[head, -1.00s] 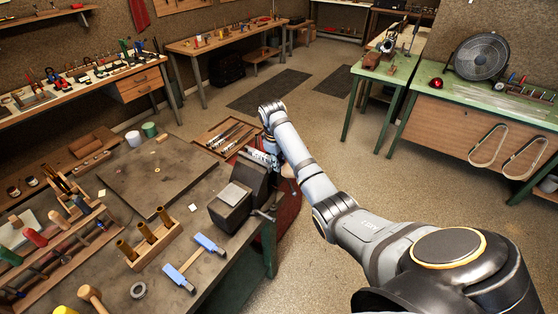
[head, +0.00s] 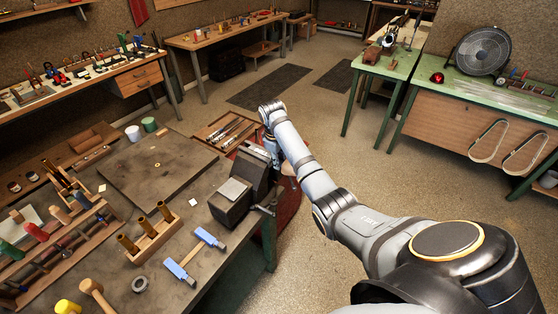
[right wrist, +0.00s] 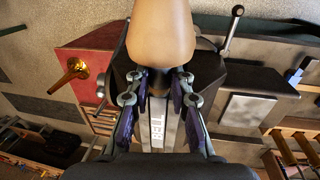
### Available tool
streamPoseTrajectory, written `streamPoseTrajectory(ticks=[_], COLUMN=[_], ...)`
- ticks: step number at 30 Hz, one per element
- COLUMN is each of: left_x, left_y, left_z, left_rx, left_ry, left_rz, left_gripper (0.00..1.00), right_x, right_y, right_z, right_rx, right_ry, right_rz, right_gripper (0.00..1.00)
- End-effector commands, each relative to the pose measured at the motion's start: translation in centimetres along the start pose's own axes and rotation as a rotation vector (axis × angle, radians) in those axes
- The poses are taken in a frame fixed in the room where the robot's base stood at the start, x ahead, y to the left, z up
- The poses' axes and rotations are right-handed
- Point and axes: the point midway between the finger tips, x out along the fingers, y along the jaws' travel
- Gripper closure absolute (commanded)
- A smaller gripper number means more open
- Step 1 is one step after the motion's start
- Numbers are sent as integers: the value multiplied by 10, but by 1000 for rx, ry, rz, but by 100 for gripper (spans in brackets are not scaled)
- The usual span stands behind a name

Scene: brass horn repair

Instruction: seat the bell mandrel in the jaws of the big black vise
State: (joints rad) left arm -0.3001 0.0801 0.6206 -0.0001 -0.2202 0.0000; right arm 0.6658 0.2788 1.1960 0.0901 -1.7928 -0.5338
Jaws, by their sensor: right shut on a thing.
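The big black vise (head: 232,204) stands at the right front corner of the dark workbench. My right gripper (head: 272,157) is beside its jaw end, partly hidden by my own arm. In the right wrist view my right gripper (right wrist: 160,82) is shut on the bell mandrel (right wrist: 160,32), a smooth, tan, rounded form at the top middle. Its narrow dark lower part is between the fingers. The black vise (right wrist: 262,78) lies behind and to the right there. I cannot tell whether the mandrel touches the jaws. My left gripper is not in view.
In the right wrist view a brass horn bell (right wrist: 76,68) rests on a red surface.

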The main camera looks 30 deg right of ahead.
Motion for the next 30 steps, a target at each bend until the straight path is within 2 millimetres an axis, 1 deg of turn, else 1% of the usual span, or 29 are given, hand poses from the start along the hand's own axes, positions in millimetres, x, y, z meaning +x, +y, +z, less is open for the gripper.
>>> streamPoseTrajectory(ticks=[18,19,24,30], left_x=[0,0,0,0], left_y=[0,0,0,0], left_z=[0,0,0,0], left_rx=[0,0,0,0], left_ry=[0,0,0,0], left_rz=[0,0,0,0], left_gripper=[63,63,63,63], right_x=[0,-1,0,0], right_y=[1,1,0,0], right_z=[0,0,0,0], right_rx=[0,0,0,0], right_ry=[3,3,2,1], right_rz=[2,2,1,1], right_gripper=[100,75,52,52])
